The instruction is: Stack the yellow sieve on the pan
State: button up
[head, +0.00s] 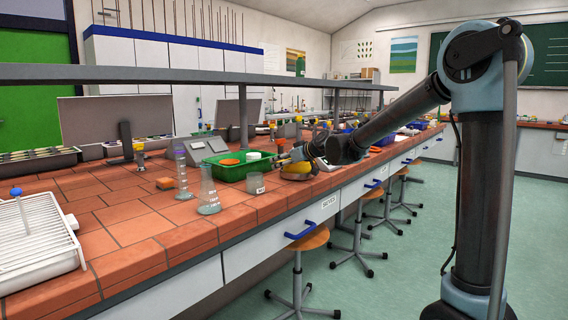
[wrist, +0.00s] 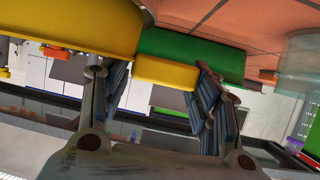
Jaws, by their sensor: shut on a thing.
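My gripper (wrist: 155,80) has its two fingers on either side of a small yellow block-like part of the yellow sieve (wrist: 165,72) in the wrist view. A larger rounded yellow body (wrist: 75,25) fills the top left there; I cannot tell whether it is the same piece. In the head view, a yellow rounded thing (head: 296,169) sits low at the bench's front edge, just under my gripper (head: 290,157). My arm hides part of it. I cannot pick out the pan separately in either view.
A green tray (head: 226,173) with an orange and a white item lies just left. A beaker (head: 255,184), a conical flask (head: 208,190) and a measuring cylinder (head: 183,175) stand nearby. A shelf (head: 150,73) runs above the bench. Stools stand along the front.

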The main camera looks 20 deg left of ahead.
jog(key=shift+f, duration=1.3)
dwell(0.4)
jog(key=o, duration=1.3)
jog(key=shift+c, duration=0.2)
jog(key=v, duration=1.2)
jog(key=shift+f, duration=0.1)
